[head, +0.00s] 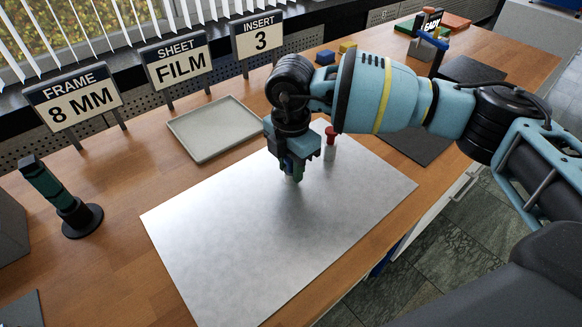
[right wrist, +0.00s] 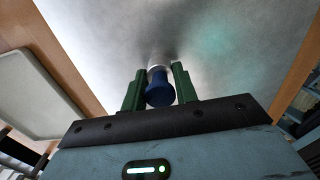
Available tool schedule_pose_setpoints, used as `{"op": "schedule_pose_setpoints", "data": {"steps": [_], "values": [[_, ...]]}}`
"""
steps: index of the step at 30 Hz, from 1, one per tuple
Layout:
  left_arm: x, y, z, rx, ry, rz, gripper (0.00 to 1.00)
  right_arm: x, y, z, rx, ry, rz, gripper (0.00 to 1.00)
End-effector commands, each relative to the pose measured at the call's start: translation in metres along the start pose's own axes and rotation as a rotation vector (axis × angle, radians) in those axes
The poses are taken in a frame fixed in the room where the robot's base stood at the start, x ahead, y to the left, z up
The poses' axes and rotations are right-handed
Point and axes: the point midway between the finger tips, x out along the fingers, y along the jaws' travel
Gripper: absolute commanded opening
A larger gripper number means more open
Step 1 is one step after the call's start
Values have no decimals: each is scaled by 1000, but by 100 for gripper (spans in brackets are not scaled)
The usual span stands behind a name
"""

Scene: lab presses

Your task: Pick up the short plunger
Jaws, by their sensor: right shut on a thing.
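My right gripper (head: 292,172) points down over the pale metal sheet (head: 230,235) in the head view. It is shut on a plunger with a blue top and a whitish lower part. In the right wrist view the blue-topped plunger (right wrist: 159,90) sits between the green fingers of the right gripper (right wrist: 160,88). Its lower end is near the sheet; I cannot tell whether it touches. A second plunger with a red top (head: 331,134) and a pale body stands upright just right of the gripper. My left gripper is not in view.
A grey tray (head: 213,128) lies behind the sheet. Signs reading FRAME 8 MM (head: 73,97), SHEET FILM (head: 176,60) and INSERT 3 (head: 257,36) stand along the back. A dark teal tool (head: 48,185) stands on a round base at left. The sheet's front is clear.

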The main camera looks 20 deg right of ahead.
Motion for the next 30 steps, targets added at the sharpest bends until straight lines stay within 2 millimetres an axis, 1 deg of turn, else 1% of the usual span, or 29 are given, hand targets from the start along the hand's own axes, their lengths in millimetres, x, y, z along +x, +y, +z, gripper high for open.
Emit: {"op": "schedule_pose_setpoints", "data": {"steps": [5, 8, 13, 17, 24, 30], "values": [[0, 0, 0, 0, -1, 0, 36, -5, 0, 0, 0, 0, 2, 5], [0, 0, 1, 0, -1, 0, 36, -13, 0, 0, 0, 0, 1, 5], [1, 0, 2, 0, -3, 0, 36, -38, 1, 0, 0, 1, 4, 5], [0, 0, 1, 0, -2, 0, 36, -38, -20, -15, -5, 0, 1, 5], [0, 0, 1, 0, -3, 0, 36, -43, -66, -50, -6, 1, 2, 5], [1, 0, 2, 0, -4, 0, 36, -47, -99, -75, -6, 2, 1, 5]]}}
